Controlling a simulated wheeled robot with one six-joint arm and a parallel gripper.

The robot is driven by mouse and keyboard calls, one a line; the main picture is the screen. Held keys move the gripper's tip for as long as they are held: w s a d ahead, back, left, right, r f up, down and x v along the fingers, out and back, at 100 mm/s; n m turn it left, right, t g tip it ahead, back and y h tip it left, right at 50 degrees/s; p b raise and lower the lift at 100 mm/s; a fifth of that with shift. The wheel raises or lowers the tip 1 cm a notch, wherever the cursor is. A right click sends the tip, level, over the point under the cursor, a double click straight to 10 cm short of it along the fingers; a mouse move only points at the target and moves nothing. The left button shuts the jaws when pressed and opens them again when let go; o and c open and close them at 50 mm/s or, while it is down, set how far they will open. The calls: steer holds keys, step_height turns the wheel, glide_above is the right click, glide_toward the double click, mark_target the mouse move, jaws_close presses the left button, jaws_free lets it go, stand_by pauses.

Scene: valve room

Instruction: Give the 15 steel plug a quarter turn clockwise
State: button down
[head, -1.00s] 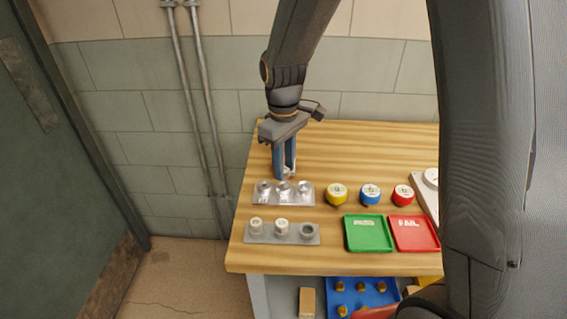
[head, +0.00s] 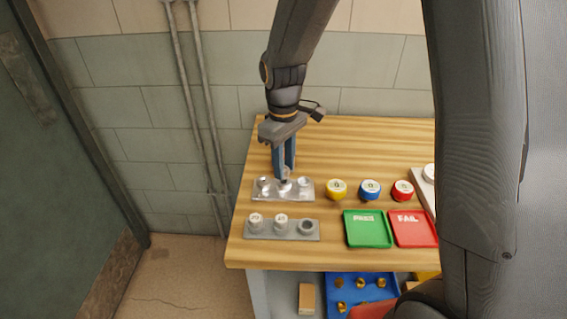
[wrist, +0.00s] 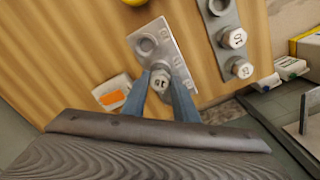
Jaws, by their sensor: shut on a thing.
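The steel plug (wrist: 160,80), with 15 on its pale top, is between the blue fingers of my gripper (wrist: 164,88) in the wrist view. In the head view my gripper (head: 284,179) points down at the middle of the upper steel plate (head: 256,196), and its fingers mostly cover the plug. The plate also shows in the wrist view (wrist: 158,35), with an open round socket at its far end. I cannot tell how deep the plug sits in the plate.
A lower grey plate (head: 293,236) holds two white-topped plugs and one open socket. Yellow (head: 336,188), blue (head: 370,189) and red (head: 402,190) knobs stand to the right. Green (head: 367,229) and red (head: 413,229) trays lie in front. Bare wood lies behind.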

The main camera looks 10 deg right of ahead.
steer(key=shift+f, duration=1.05)
stand_by(1.8)
steer(key=shift+f+m+p, duration=0.1)
steer(key=shift+m+p, duration=0.7)
steer(key=shift+m, duration=0.7)
steer(key=shift+s+m, duration=0.1)
steer(key=shift+m, duration=0.2)
steer(key=shift+a+f+m+p, duration=0.1)
steer(key=shift+m+p, duration=0.5)
steer(key=shift+m, duration=0.6)
steer(key=shift+m, duration=0.3)
steer(key=shift+m+p, duration=0.6)
steer(key=shift+m, duration=0.6)
